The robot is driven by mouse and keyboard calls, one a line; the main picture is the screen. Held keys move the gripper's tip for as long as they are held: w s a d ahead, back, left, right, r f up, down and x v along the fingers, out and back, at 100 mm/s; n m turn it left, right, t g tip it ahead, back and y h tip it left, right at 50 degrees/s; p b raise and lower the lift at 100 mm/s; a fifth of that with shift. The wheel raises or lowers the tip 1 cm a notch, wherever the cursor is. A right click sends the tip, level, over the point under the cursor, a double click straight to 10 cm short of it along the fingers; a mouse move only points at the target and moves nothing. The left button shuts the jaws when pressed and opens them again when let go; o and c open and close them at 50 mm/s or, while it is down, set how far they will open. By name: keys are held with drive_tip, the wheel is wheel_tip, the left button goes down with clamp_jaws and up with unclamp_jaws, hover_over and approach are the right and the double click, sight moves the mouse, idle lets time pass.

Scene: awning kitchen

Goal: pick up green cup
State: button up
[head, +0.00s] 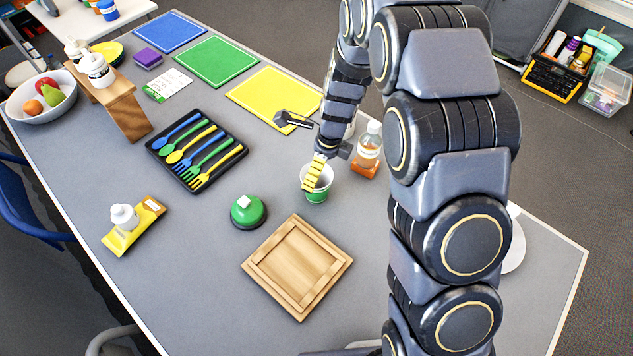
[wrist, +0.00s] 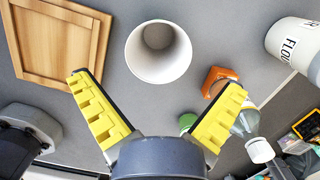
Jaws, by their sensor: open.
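The green cup (head: 317,197) stands upright on the grey table in the head view, with a white inside and green on its outer side. In the wrist view I look into the white inside of the cup (wrist: 160,66), which seems empty. My gripper (head: 314,178) is at the cup in the head view and covers part of its rim. In the wrist view my gripper (wrist: 158,83) is open, its yellow fingers spread to either side below the cup. Nothing is between the fingertips, and the cup lies just beyond them. Whether a finger touches the rim cannot be told.
A bottle with orange liquid (head: 368,150) stands close beside the cup. A wooden square tray (head: 329,262) and a green-capped round object (head: 247,212) lie nearby. A flour canister (wrist: 296,42) is at the wrist view's right.

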hover_over(317, 186)
drive_tip(key=s, duration=0.2)
drive_tip(key=f, duration=0.6)
drive_tip(key=shift+s+a, duration=0.1)
drive_tip(key=shift+a, duration=0.15)
drive_tip(key=shift+c, duration=0.4)
drive_tip(key=c, duration=0.4)
